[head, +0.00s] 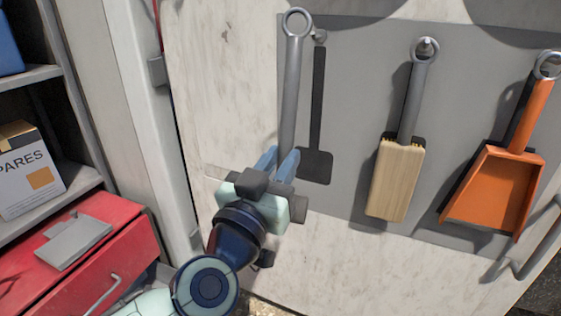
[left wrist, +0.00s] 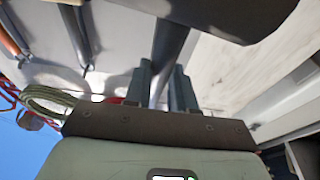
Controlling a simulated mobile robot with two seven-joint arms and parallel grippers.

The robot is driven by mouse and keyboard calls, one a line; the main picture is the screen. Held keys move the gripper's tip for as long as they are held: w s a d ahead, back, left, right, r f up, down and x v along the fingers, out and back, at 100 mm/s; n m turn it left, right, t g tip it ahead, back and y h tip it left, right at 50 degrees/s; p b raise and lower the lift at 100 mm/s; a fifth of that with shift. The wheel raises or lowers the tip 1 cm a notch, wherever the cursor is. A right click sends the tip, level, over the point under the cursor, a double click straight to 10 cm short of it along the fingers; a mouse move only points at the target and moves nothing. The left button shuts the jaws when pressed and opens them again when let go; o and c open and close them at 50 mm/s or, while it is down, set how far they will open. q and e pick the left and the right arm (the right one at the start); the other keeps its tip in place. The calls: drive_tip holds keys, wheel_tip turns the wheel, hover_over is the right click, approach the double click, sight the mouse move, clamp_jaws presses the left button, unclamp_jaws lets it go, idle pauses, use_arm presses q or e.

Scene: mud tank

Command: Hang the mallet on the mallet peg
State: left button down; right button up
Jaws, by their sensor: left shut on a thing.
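The mallet (head: 290,95) has a long grey handle with a ring at its top end and stands nearly upright before the grey board. My left gripper (head: 284,153) is shut on the lower handle. The left wrist view shows the handle (left wrist: 167,55) between the fingers (left wrist: 162,88). The mallet's head is hidden behind the gripper in the head view. The mallet peg (head: 320,36) sticks out at the top of a dark painted mallet outline (head: 316,165). The ring is left of the peg and slightly higher, apart from it in the picture. My right gripper is not in view.
A brush (head: 402,180) and an orange dustpan (head: 497,190) hang on the grey board (head: 360,110), to the right. A shelf with a spares box (head: 27,170) and a red cabinet (head: 125,250) stand at the left. The board around the painted outline is clear.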

use_arm(q)
drive_tip(key=shift+w+d+r, duration=0.1)
drive_tip(key=shift+w, duration=0.1)
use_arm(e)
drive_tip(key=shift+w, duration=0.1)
use_arm(q)
drive_tip(key=w+d+f+b, duration=0.1)
drive_tip(key=w+d, duration=0.2)
drive_tip(key=w, duration=0.5)
drive_tip(key=shift+w+f, duration=0.25)
drive_tip(key=shift+f, duration=0.15)
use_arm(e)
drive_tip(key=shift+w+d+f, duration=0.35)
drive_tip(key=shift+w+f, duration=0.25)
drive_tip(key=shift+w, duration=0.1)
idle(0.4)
use_arm(q)
drive_tip(key=c, duration=0.9)
unclamp_jaws()
drive_tip(key=shift+o, duration=0.2)
drive_tip(key=shift+f, duration=0.15)
drive_tip(key=shift+s, duration=0.1)
